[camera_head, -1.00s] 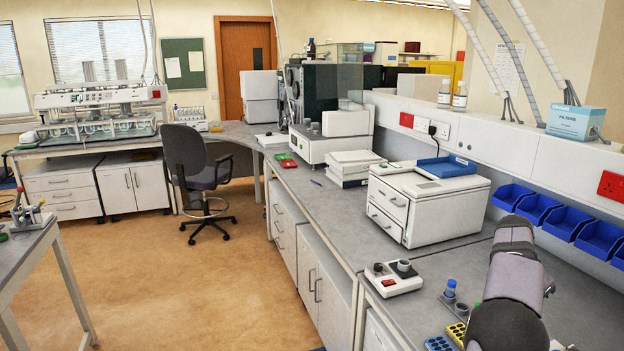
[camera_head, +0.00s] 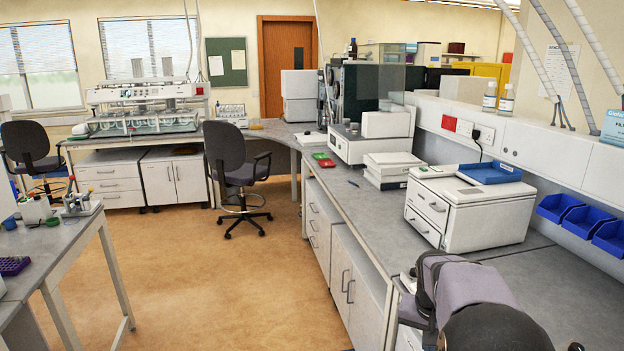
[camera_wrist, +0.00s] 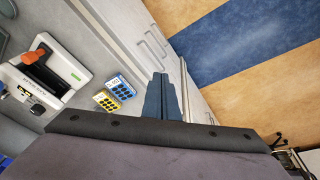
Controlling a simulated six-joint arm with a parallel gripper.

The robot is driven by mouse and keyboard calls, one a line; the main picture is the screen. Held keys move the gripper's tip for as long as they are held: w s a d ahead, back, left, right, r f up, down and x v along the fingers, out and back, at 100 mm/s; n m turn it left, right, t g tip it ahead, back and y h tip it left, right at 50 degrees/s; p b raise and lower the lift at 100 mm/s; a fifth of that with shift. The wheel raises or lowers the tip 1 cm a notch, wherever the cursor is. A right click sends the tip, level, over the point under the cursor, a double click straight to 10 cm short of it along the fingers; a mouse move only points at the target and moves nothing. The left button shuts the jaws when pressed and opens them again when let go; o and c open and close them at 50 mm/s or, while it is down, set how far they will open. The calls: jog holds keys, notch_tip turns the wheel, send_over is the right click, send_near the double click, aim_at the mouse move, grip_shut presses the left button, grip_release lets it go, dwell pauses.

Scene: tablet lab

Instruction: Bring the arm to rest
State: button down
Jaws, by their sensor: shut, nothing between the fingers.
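My gripper (camera_wrist: 161,98) shows in the wrist view as two dark fingers lying side by side, shut and empty. It hangs near the front edge of the grey bench, with cupboard fronts and floor around it in the picture. In the head view my arm's links fill the bottom right, over the near part of the bench (camera_head: 505,262), and the gripper itself cannot be seen there.
A white drawer unit (camera_head: 468,212) stands behind my arm.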

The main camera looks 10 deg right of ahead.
jog(key=s+a+f+n+g+y, duration=0.1)
jog(key=s+a+f+n, duration=0.3)
jog(key=s+a, duration=0.55)
jog(key=s+a+f+n+y, duration=0.1)
jog(key=s+a+f+n, duration=0.5)
jog(key=a, duration=0.7)
jog(key=shift+m, duration=0.7)
jog(key=f+b, duration=0.2)
jog(key=b, duration=0.1)
jog(key=s+f+b, duration=0.1)
jog(key=f+b, duration=0.1)
jog(key=b, duration=0.1)
jog(key=shift+s+a+f+b, duration=0.15)
jog(key=shift+b, duration=0.25)
jog(key=c, duration=2.4)
grip_release()
jog(key=shift+c, duration=0.2)
